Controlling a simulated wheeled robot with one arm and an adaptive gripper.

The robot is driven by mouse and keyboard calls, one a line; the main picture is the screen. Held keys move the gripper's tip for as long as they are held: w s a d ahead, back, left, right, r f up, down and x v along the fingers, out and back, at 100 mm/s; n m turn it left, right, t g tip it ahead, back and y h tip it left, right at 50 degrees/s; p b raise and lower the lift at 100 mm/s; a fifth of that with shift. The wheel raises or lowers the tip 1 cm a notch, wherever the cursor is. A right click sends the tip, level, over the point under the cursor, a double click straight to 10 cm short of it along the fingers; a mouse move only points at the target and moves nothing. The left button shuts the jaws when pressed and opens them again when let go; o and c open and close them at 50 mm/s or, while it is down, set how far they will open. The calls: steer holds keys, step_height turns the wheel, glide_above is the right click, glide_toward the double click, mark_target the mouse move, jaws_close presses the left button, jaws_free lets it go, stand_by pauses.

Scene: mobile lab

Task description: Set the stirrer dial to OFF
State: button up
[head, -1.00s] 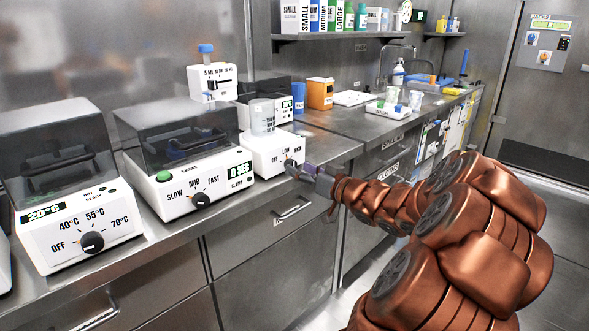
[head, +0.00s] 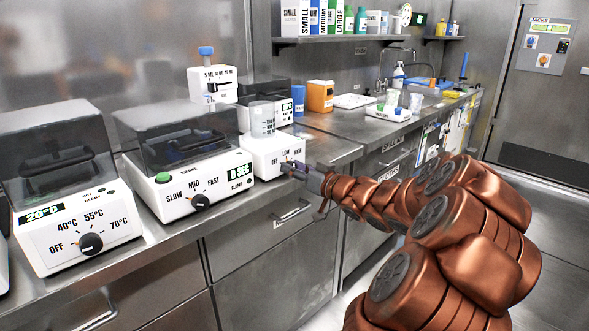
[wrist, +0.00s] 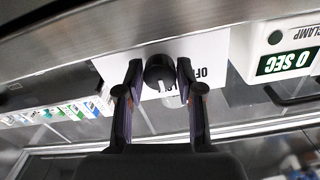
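The stirrer (head: 262,155) is a white box on the bench with OFF, LOW and HIGH marks on its front and a clear beaker (head: 262,122) on top. Its round black dial (wrist: 160,72) shows in the wrist view, where the scene is upside down. A pale mark on the dial points down in that picture, away from the OFF label to the right. My gripper (wrist: 157,75) is open, with one dark fingertip on each side of the dial. I cannot tell if the fingertips touch it. In the head view my gripper (head: 288,180) is at the stirrer's front and partly hides it.
A shaker (head: 190,180) with a clear lid, a green button and its own dial stands left of the stirrer. A heater (head: 75,225) stands farther left. An orange box (head: 320,97) and a blue cup (head: 298,100) stand behind. The bench edge runs below the stirrer.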

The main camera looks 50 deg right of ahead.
jaws_close()
steer(key=shift+n, duration=0.3)
steer(key=shift+a+f+n+b, duration=0.1)
steer(key=shift+n+b, duration=3)
steer(key=shift+n, duration=2.5)
